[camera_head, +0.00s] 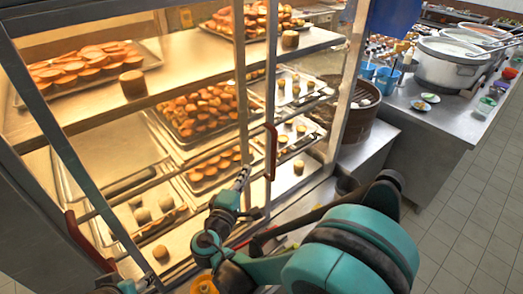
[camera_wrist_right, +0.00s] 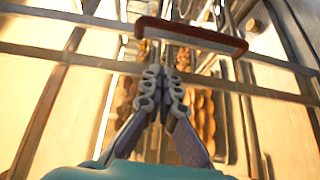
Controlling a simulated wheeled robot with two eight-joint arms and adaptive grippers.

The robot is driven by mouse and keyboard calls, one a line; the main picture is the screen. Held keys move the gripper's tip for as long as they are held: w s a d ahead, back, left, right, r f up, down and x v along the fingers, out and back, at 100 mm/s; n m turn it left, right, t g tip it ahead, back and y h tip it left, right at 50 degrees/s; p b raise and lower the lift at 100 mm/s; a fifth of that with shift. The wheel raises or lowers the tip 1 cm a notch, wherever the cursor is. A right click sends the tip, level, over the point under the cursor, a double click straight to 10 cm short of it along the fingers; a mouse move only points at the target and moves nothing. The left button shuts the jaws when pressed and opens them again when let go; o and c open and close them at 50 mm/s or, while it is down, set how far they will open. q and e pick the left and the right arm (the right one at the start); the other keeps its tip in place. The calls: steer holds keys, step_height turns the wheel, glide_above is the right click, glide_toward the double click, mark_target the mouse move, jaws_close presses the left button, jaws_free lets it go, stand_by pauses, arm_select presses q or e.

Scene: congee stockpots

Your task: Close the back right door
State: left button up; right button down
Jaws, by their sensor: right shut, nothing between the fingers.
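A glass-fronted warming cabinet fills the left of the head view. A slim door frame (camera_head: 271,70) with an upright reddish handle (camera_head: 272,152) stands at its right part; I cannot tell how far this door is open. Another reddish handle (camera_head: 86,240) is at the lower left. My right gripper (camera_head: 243,178) is just left of the right handle, apart from it in the picture. In the right wrist view the gripper (camera_wrist_right: 163,75) is shut and empty, with a red-brown handle (camera_wrist_right: 192,35) beyond its tips. At the bottom left of the head view, a teal part shows, but my left gripper is not clear.
Shelves hold trays of pastries (camera_head: 85,68) and small round buns (camera_head: 132,83). To the right is a steel counter (camera_head: 425,125) with a large stockpot (camera_head: 450,65), cups and small bowls. Tiled floor (camera_head: 470,220) lies free at the right.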

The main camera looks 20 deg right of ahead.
steer(key=b, duration=0.1)
glide_toward(256, 150)
steer(key=w+d+r, duration=0.2)
steer(key=d+r, duration=0.2)
arm_select(q)
steer(key=shift+d+f+b, duration=0.1)
steer(key=shift+f+b, duration=0.2)
steer(key=shift+f, duration=0.45)
arm_select(e)
steer(key=d, duration=0.4)
steer(key=shift+w+r+t, duration=0.2)
steer(key=shift+w+t, duration=0.1)
steer(key=shift+w, duration=0.1)
